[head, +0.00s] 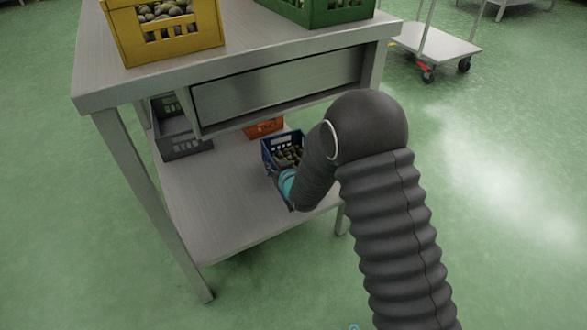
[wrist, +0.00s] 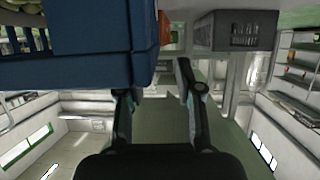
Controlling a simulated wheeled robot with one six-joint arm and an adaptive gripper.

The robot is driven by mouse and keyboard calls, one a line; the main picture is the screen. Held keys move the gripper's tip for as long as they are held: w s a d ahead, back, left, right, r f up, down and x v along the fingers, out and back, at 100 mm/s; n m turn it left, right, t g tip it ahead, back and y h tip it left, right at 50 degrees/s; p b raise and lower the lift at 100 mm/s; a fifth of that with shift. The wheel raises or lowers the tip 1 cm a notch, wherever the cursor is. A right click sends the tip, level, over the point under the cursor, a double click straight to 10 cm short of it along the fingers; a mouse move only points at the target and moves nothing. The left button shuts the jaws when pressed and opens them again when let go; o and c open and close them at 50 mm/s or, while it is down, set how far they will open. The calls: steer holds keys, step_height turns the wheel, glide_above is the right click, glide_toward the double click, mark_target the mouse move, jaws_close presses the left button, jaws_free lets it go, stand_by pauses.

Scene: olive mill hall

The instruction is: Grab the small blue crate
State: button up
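The small blue crate (head: 268,157) stands on the lower shelf of the steel table and holds olives. My forearm covers part of its right side in the head view. In the wrist view its blue wall (wrist: 70,72) is large and close at the upper left. My gripper (wrist: 157,80) is open, with a clear gap between its two fingers. The left finger overlaps the crate's near corner in the picture; whether they touch I cannot tell. Nothing shows between the fingers. In the head view the fingers are hidden behind my arm.
Yellow (head: 168,48) and green (head: 325,10) crates sit on the tabletop. A cart (head: 440,45) stands at right.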

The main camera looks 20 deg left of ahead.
mark_target(273, 162)
steer(key=shift+d+x, duration=0.25)
steer(key=shift+x, duration=2)
steer(key=shift+w+f, duration=0.15)
jaws_close()
